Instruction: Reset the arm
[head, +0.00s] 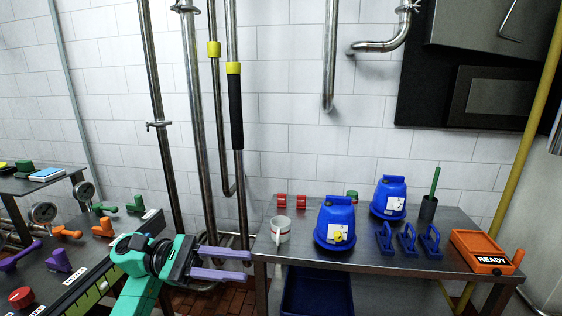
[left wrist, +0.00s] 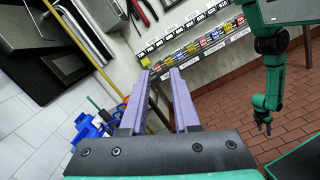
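My left gripper (head: 249,265) is in the lower middle of the head view, its two purple fingers apart and pointing right. Nothing shows between them. It is in front of the wall pipes, by the left end of the steel table (head: 375,257). The left wrist view shows the same fingers (left wrist: 162,72) with an empty gap. My teal right arm (left wrist: 270,75) shows at the right of the left wrist view, hanging over the brick floor. Its gripper (left wrist: 265,132) points down and is too small to tell open from shut. The head view does not show it.
The steel table holds a white mug (head: 280,230), blue containers (head: 335,224), blue clamps (head: 407,239) and an orange READY box (head: 481,252). A valve panel (head: 95,272) with coloured handles stands at left. Vertical pipes (head: 196,120) rise behind my left gripper.

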